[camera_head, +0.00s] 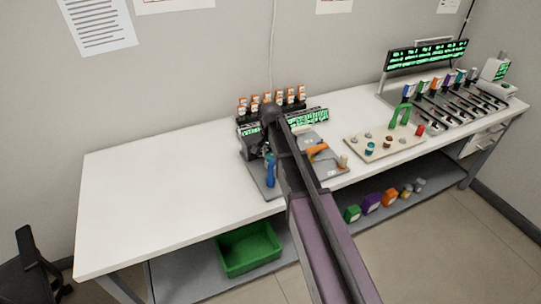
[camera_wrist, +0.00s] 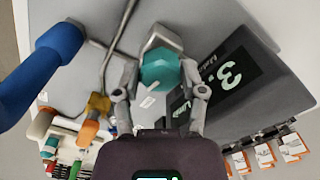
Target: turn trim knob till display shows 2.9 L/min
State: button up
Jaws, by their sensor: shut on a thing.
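The dark display (camera_wrist: 232,75) is just right of the knob, tilted in the picture. A large green "3." is readable; the digits after it are not, with my right finger over that part. In the head view my arm covers the knob, and my gripper is mostly hidden at the device on the bench.
A thick blue handle (camera_wrist: 45,68) stands left of my gripper in the wrist view; it also shows in the head view (camera_head: 270,172). An orange lever (camera_head: 317,150) is right of my arm. Orange-capped vials (camera_head: 270,100) stand behind. The left bench top (camera_head: 160,190) is clear.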

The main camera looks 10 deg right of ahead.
jog(key=shift+s, duration=0.15)
jog(key=o, duration=1.2)
jog(key=shift+c, duration=0.2)
jog(key=shift+n, duration=0.4)
